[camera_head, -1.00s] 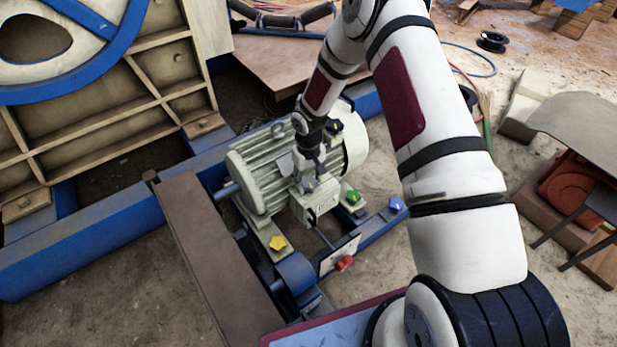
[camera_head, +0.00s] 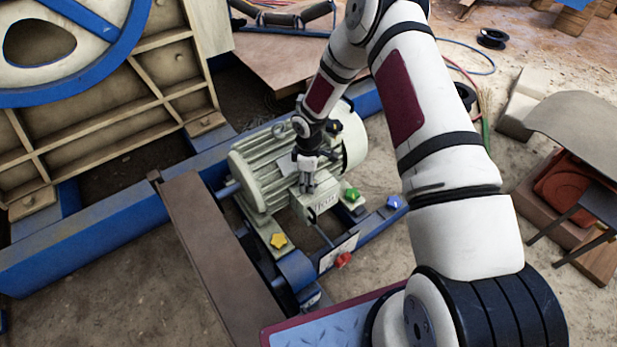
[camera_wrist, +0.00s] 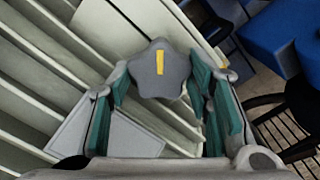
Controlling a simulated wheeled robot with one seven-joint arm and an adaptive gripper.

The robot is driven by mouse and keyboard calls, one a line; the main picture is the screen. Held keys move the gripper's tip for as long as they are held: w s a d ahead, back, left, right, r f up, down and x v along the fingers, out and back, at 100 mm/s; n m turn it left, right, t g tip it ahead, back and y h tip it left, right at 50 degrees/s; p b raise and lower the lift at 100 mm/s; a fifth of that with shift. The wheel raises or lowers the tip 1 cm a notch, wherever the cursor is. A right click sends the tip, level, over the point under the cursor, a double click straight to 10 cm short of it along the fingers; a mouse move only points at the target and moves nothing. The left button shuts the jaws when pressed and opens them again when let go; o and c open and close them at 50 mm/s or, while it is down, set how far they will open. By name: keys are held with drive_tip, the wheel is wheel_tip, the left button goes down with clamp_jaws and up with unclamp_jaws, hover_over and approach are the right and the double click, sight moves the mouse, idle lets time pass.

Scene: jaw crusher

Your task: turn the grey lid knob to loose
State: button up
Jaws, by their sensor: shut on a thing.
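The grey lid knob (camera_wrist: 160,72) is star-shaped with a yellow stripe, and shows in the wrist view between my fingers. The stripe stands nearly upright in that picture. My gripper (camera_head: 308,188) points down at the terminal box (camera_head: 322,204) on the pale green motor (camera_head: 262,168). In the wrist view my gripper (camera_wrist: 160,95) has its teal finger pads on both sides of the knob, shut on it. In the head view my fingers hide the knob.
A blue frame rail (camera_head: 90,240) runs behind the beam.

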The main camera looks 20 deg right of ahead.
drive_tip(key=shift+n+p, duration=0.3)
drive_tip(key=shift+n, duration=1.6)
drive_tip(key=o, duration=0.9)
drive_tip(key=shift+c, duration=0.2)
drive_tip(key=shift+r, duration=0.1)
wheel_tip(320, 180, up, 12)
